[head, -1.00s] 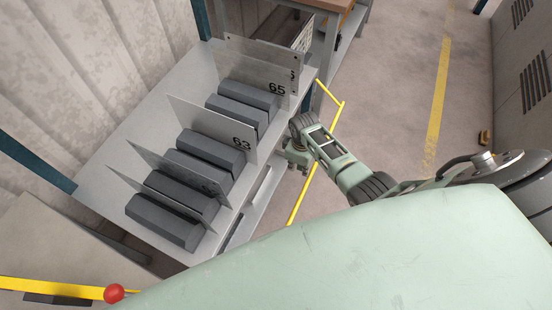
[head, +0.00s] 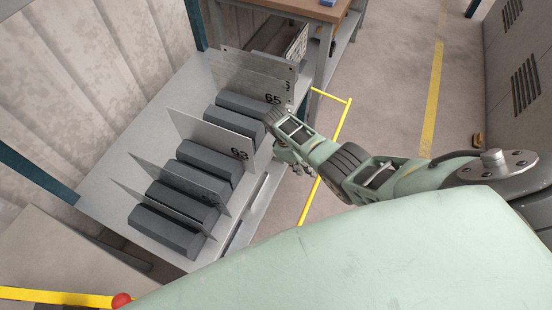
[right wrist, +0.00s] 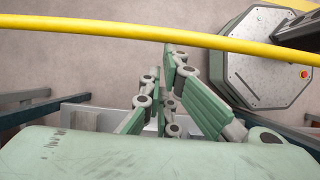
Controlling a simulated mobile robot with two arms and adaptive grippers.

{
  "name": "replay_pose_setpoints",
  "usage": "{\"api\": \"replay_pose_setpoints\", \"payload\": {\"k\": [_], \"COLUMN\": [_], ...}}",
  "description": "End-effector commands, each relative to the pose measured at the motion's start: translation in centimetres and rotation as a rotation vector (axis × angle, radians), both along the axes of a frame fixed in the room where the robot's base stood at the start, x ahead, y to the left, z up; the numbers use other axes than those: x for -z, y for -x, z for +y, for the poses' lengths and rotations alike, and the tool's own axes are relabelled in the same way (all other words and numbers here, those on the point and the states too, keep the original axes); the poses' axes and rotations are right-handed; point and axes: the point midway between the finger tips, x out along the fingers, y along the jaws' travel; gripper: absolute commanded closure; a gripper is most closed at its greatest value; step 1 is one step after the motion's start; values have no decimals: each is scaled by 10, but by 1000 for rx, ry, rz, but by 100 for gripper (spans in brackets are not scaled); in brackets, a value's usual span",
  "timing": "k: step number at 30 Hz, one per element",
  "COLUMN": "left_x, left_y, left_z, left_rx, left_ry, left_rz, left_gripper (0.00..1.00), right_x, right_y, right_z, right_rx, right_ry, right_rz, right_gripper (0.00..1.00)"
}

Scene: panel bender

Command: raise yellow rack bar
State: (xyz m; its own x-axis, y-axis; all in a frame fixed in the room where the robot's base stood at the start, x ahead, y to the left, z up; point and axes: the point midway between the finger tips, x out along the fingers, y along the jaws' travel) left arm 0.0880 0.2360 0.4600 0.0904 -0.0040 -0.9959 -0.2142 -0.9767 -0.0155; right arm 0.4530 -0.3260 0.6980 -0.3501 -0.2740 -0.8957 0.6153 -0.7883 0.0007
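The yellow rack bar (head: 328,158) is a thin bent rod along the right side of the rack table in the head view. A short arm joins its corner to the table's far end. In the right wrist view the bar (right wrist: 160,34) crosses the top of the picture. My right gripper (head: 296,168) is beside the table edge, just left of the bar's long side in the head view. Its green jointed fingers (right wrist: 170,78) show below the bar in the right wrist view. I cannot tell whether they touch it or how far they are parted. My left gripper is out of view.
The rack table (head: 108,192) carries dark blocks (head: 212,160) and upright numbered metal plates (head: 205,133). A workbench (head: 300,8) stands behind. Open floor (head: 385,90) lies right of the bar.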

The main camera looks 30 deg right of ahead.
Motion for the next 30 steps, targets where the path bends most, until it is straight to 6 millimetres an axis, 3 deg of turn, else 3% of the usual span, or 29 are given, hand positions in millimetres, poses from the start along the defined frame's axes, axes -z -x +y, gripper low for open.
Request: {"api": "replay_pose_setpoints", "payload": {"k": [2,30], "left_x": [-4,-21], "left_y": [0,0], "left_z": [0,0], "left_rx": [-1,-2], "left_ry": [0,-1], "left_rz": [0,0], "left_gripper": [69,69], "right_x": [-6,-42], "right_y": [5,4], "right_z": [-7,-6], "right_rx": [3,3], "right_ry": [12,96], "right_rz": [13,121], "right_gripper": [100,100]}}
